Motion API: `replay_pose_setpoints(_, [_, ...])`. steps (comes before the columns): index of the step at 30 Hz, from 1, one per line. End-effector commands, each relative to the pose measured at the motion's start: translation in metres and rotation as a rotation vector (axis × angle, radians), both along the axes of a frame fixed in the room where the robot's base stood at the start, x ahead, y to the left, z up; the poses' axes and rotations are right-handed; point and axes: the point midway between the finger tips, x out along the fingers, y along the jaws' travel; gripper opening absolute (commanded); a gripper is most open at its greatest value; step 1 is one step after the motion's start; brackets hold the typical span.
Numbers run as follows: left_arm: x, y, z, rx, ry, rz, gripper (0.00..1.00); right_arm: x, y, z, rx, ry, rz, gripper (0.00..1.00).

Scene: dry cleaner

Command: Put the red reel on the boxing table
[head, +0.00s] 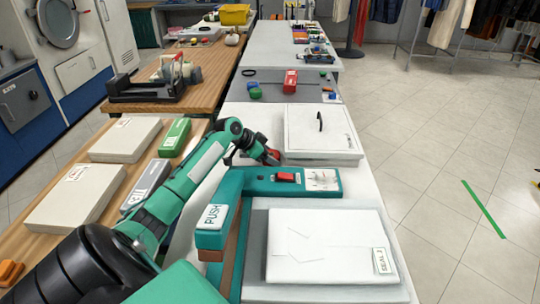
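My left arm reaches in from the lower left, and its gripper (268,153) is small and dark above the white counter (375,185). A small dark red piece (272,157) shows at its fingertips. I cannot tell whether this is the red reel held or part of the gripper, nor whether the fingers are shut. A small red piece (285,177) sits on the teal sealing machine (257,185), just below the gripper and apart from it. A red block (290,81) stands farther back on the grey surface (272,91). No table is marked as the boxing table. My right gripper is out of view.
A white package (325,246) lies in front. Pale boxes (125,139) and a green box (174,137) lie on the wooden table at left. A black tape dispenser (150,88) stands behind.

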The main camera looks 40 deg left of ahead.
Motion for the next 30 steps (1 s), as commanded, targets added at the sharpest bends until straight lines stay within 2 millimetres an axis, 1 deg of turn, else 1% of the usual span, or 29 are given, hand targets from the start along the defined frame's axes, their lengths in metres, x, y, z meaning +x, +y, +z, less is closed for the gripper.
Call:
replay_pose_setpoints(1, [0.0,0.0,0.0,0.0,0.0,0.0,0.76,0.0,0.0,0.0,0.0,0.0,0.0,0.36])
replay_pose_setpoints(2, [0.0,0.0,0.0,0.0,0.0,0.0,0.79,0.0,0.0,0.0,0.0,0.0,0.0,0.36])
replay_pose_setpoints(9, [0.0,0.0,0.0,0.0,0.0,0.0,0.79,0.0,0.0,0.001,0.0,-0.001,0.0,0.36])
replay_pose_setpoints(11, [0.0,0.0,0.002,0.0,0.0,0.0,0.79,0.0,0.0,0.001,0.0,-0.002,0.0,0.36])
replay_pose_setpoints(14, [-0.005,0.003,0.008,0.001,-0.001,0.0,0.79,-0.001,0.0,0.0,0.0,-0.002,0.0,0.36])
replay_pose_setpoints(17, [-0.016,0.009,0.02,0.004,-0.001,0.0,0.79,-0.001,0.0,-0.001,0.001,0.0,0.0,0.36])
replay_pose_setpoints(24, [-0.049,0.025,0.056,0.003,0.001,0.001,0.79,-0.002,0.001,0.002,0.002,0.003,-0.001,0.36])
replay_pose_setpoints(30, [-0.068,0.035,0.079,0.001,0.001,-0.001,0.79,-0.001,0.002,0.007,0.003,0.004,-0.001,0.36])
